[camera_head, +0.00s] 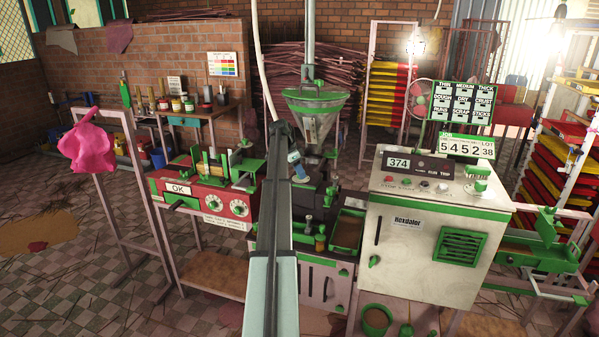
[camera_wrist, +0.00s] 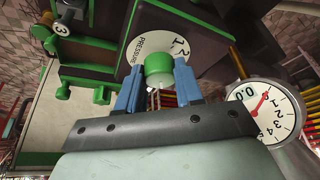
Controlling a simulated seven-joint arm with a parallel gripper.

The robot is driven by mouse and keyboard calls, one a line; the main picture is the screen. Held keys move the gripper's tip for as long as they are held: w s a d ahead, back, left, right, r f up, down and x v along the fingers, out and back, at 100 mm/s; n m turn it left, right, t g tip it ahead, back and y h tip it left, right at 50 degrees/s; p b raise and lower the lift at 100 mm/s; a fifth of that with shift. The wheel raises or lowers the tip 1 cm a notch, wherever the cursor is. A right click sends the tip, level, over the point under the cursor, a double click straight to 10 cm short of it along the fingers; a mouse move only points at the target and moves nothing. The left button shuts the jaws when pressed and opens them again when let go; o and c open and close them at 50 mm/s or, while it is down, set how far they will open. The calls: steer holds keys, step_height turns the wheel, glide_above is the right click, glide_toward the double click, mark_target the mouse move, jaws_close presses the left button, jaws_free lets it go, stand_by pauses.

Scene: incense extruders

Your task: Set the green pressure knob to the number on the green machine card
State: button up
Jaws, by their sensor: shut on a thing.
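The green pressure knob (camera_wrist: 159,66) sits in front of a white dial plate (camera_wrist: 150,45) in the wrist view. The plate reads PRESSURE, and the digits 1 and 2 show on it. The blue fingers of my gripper (camera_wrist: 159,80) lie on both sides of the knob, shut on it. The knob's pointer and the rest of the scale are hidden. In the head view my gripper (camera_head: 298,168) is at the dark press below the green hopper (camera_head: 316,105).
A round gauge (camera_wrist: 268,110) with a red needle is close right of my gripper. The white cabinet (camera_head: 420,235) stands right of the press, showing 374. A red machine (camera_head: 205,195) with two dials stands to the left. A green board (camera_head: 460,102) lists THIN, MEDIUM, THICK.

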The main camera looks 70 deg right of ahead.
steer(key=shift+w+d+m+y, duration=0.1)
steer(key=shift+m+y, duration=0.2)
steer(key=shift+m, duration=0.6)
steer(key=o, duration=1)
steer(key=shift+o, duration=0.2)
steer(key=v, duration=1.3)
steer(key=shift+w+r, duration=0.25)
steer(key=shift+r, duration=0.05)
